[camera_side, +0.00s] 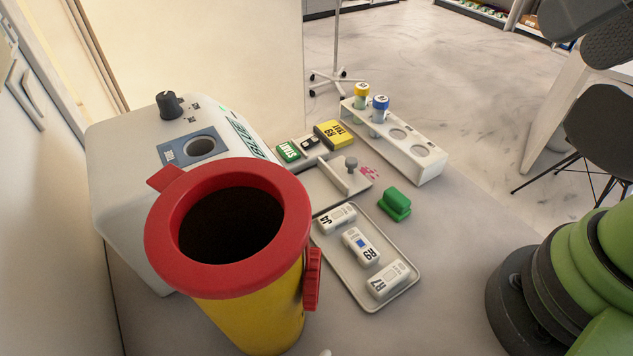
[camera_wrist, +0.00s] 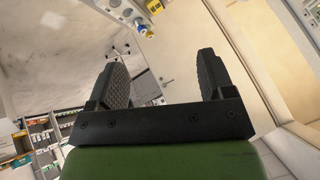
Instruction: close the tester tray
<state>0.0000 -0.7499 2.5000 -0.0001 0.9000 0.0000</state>
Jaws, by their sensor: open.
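The tester (camera_side: 130,135) is a white box at the left, with a black knob and a round well on top and green lettering on its front. Its pale tray (camera_side: 322,183) sticks out from the front over the table, so it stands open. An upright front panel with a round grey knob (camera_side: 351,163) is at the tray's outer end. The red-rimmed bin hides part of the tester's front. In the wrist view my gripper (camera_wrist: 165,78) is open, with nothing between its fingers. The tester tray cannot be made out there.
A yellow bin with a red rim (camera_side: 300,225) stands in front. A metal tray (camera_side: 374,304) holds labelled cassettes. A green block (camera_side: 395,204), a tube rack (camera_side: 432,168) with yellow- and blue-capped tubes, and green START and yellow boxes (camera_side: 333,134) stand near the tray.

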